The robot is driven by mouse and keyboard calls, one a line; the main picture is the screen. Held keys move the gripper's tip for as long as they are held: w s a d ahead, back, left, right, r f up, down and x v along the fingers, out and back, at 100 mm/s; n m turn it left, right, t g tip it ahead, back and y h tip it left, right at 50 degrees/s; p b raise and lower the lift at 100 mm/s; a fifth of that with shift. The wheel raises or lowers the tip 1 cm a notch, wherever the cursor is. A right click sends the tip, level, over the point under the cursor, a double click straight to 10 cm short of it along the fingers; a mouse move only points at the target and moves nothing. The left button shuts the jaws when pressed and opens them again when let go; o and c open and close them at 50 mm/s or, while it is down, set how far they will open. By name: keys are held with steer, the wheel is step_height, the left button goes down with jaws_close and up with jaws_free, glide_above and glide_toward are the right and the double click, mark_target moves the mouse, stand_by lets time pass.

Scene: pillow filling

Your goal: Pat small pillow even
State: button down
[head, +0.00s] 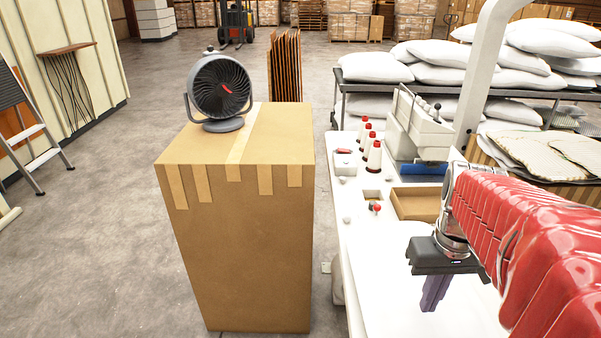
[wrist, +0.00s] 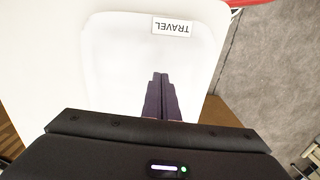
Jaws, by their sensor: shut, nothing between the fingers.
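The small white pillow (wrist: 118,55) lies flat on the white table in the wrist view, with rounded corners. A TRAVEL label (wrist: 173,27) shows upside down near its edge. My gripper (head: 428,306) points down over the white table in the head view, its dark fingers together. In the wrist view the shut fingers (wrist: 161,76) appear over the pillow with nothing between them. I cannot tell whether the tips touch the cloth. In the head view the pillow barely stands out from the white table, and my arm hides part of that area.
The white table (head: 375,282) carries red-capped thread cones (head: 374,157), a sewing machine (head: 418,130) and a shallow cardboard tray (head: 416,204). A tall carton (head: 245,255) with a fan (head: 219,88) stands to the left. White pillows (head: 374,67) fill a rack behind.

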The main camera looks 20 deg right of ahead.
steer(key=shift+f, duration=0.55)
steer(key=shift+f, duration=0.75)
steer(key=shift+r, duration=2.3)
steer(key=shift+f, duration=0.1)
